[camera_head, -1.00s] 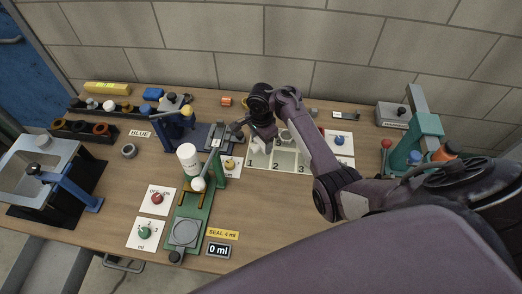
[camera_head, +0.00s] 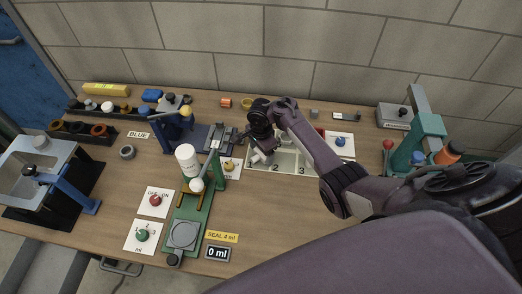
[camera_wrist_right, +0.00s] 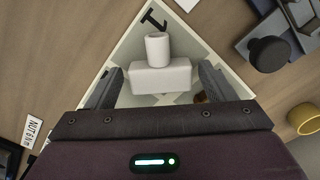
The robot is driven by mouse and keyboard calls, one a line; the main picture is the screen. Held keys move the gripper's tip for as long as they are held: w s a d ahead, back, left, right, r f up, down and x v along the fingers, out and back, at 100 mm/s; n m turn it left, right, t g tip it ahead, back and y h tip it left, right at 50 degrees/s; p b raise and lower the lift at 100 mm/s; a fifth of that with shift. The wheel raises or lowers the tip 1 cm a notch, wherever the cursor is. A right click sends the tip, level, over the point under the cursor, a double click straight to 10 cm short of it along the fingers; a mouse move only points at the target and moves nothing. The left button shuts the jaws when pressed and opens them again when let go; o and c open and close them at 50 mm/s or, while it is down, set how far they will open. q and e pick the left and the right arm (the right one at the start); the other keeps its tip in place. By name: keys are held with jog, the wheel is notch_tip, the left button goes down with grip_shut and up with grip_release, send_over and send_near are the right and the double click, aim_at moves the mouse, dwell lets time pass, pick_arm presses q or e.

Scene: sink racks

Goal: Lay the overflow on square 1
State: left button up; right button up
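The overflow (camera_wrist_right: 160,76), a white block with a short round tube, lies with its tube pointing to the numeral 1 on the numbered board. It appears to rest on square 1 (camera_wrist_right: 122,52). My right gripper (camera_wrist_right: 160,72) is around the block, with one finger on each side and a small gap showing at both. In the head view the overflow (camera_head: 262,157) is partly hidden under my right gripper (camera_head: 262,150), at the left end of the board (camera_head: 290,170). My left gripper is not in view.
A blue clamp fixture (camera_head: 180,125) and a green stand with a white bottle (camera_head: 187,158) are to the left. A teal press (camera_head: 425,135) is at the right. A yellow ring (camera_wrist_right: 304,118) lies near in the wrist view. The table front of the board is clear.

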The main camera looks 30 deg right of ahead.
aim_at(260, 153)
jog(key=shift+o, duration=0.4)
jog(key=shift+r, duration=0.1)
jog(key=shift+r, duration=0.3)
notch_tip(260, 153, up, 12)
jog(key=p, duration=0.2)
jog(key=shift+f, duration=0.2)
